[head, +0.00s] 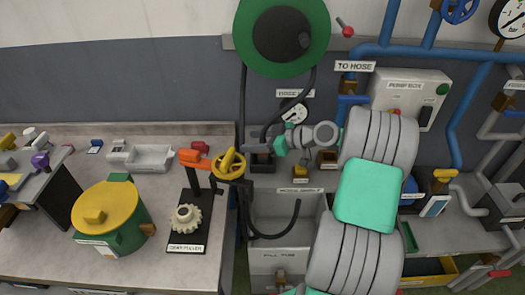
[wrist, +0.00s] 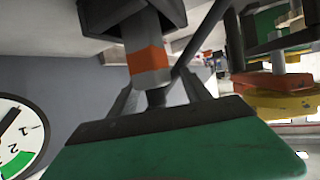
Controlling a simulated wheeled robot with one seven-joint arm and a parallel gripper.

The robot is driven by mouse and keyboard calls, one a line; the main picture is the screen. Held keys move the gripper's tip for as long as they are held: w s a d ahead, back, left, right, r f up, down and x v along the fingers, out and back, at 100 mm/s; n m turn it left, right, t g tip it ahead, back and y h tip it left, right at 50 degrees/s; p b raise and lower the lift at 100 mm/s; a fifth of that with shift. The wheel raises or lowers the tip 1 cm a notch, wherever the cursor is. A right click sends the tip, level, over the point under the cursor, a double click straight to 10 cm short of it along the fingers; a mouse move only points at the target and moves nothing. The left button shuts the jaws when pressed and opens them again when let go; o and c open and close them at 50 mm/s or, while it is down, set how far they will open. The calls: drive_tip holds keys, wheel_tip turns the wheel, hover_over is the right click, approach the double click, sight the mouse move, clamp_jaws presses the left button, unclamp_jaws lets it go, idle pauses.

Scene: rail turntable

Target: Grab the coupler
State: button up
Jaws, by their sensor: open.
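The coupler (wrist: 148,62) is a grey cylinder with an orange band. In the wrist view it stands in a dark holder (wrist: 125,12) at the top of the picture, and this view looks upside down. My gripper (wrist: 160,92) is open, with its two grey fingers pointing toward the coupler, one on either side of its near end. I cannot tell whether they touch it. In the head view my gripper (head: 275,144) points left at the dark holder (head: 262,162) below the hose reel. The coupler is too small and partly hidden there to make out clearly.
A yellow handwheel (head: 229,165) and orange lever (head: 196,158) stand just left of my gripper. A gauge (head: 293,112) is on the wall behind. A black hose (head: 243,100) hangs from the green reel (head: 250,50). A green pot (head: 128,233) stands on the left bench.

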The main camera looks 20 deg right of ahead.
clamp_jaws()
idle(0.5)
